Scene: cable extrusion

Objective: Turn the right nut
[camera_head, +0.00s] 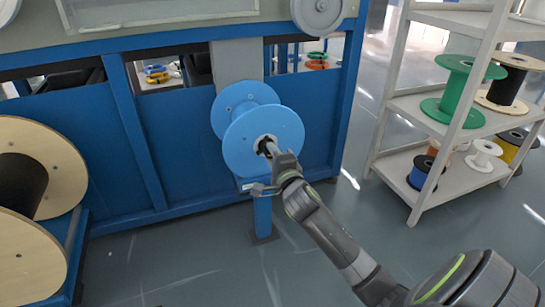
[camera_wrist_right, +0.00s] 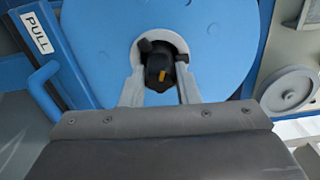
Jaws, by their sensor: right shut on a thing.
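A blue spool (camera_head: 265,140) is mounted on the front of the blue machine, its flange facing me. The right nut, a black knob with a yellow mark (camera_wrist_right: 160,72), sits at the spool's centre in the right wrist view. My right gripper (camera_head: 268,152) reaches the spool's hub from the lower right. In the right wrist view its two fingers (camera_wrist_right: 158,80) stand on either side of the black nut and are shut on it. In the head view the gripper and hub hide most of the nut. My left gripper is not in view.
A blue handle beside a PULL label (camera_wrist_right: 37,33) is left of the spool in the right wrist view. A white shelf (camera_head: 450,185) with several spools stands at the right. A large wooden spool (camera_head: 55,150) is at the left. Grey floor (camera_head: 170,260) is open in front.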

